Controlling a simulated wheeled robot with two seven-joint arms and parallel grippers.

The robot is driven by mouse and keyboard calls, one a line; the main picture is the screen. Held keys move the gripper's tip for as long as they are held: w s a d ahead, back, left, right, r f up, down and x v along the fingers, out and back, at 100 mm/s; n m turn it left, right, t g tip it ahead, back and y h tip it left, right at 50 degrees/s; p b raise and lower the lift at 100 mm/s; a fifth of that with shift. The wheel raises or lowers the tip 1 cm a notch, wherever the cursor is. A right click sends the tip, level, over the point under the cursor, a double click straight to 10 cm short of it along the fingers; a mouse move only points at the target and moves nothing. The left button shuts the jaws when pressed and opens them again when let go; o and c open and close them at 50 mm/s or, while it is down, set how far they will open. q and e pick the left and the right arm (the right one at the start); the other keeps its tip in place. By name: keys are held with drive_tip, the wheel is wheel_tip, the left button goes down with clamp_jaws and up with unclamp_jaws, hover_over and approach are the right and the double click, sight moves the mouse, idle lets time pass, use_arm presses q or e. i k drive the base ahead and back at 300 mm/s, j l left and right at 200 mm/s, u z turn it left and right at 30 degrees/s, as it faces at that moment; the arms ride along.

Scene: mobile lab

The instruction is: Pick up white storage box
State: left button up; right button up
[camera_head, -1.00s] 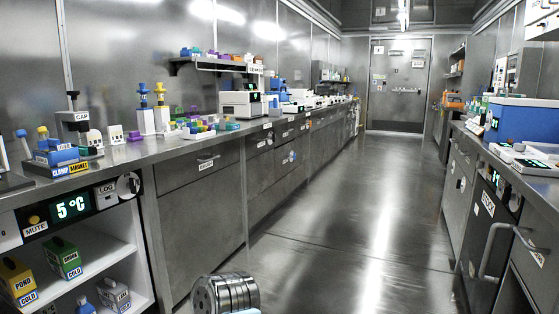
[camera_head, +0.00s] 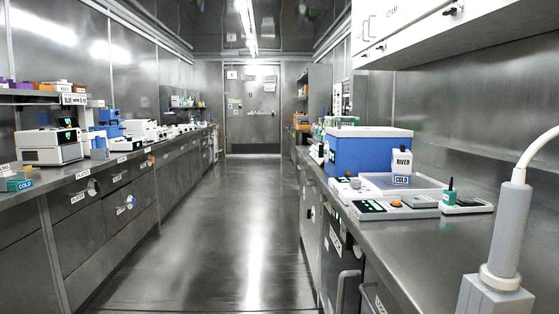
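I cannot make out a plain white storage box in this view. The nearest box-like thing is a blue box with a pale lid (camera_head: 368,151) on the right bench. A small white bottle labelled RIVER and COLD (camera_head: 401,166) stands in front of it, by a white tray (camera_head: 431,184). Neither of my grippers is in view, so nothing shows of what they hold.
The right bench (camera_head: 425,235) also carries flat devices (camera_head: 392,208) and a grey post with a curved white tube (camera_head: 505,235). White cabinets (camera_head: 420,22) hang above. The left bench holds white machines (camera_head: 48,146). The aisle floor (camera_head: 230,230) between them is clear.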

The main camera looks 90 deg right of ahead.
sight(402, 158)
drive_tip(key=l, duration=0.6)
drive_tip(key=l+z, duration=0.1)
drive_tip(key=l, duration=0.55)
drive_tip(key=i+l+z, duration=0.15)
drive_tip(key=z, duration=0.25)
drive_tip(key=i+l+z, duration=0.1)
drive_tip(key=z, duration=0.25)
drive_tip(key=i+z, duration=0.25)
drive_tip(key=z, duration=0.15)
drive_tip(key=i+z, duration=0.2)
drive_tip(key=z, duration=0.15)
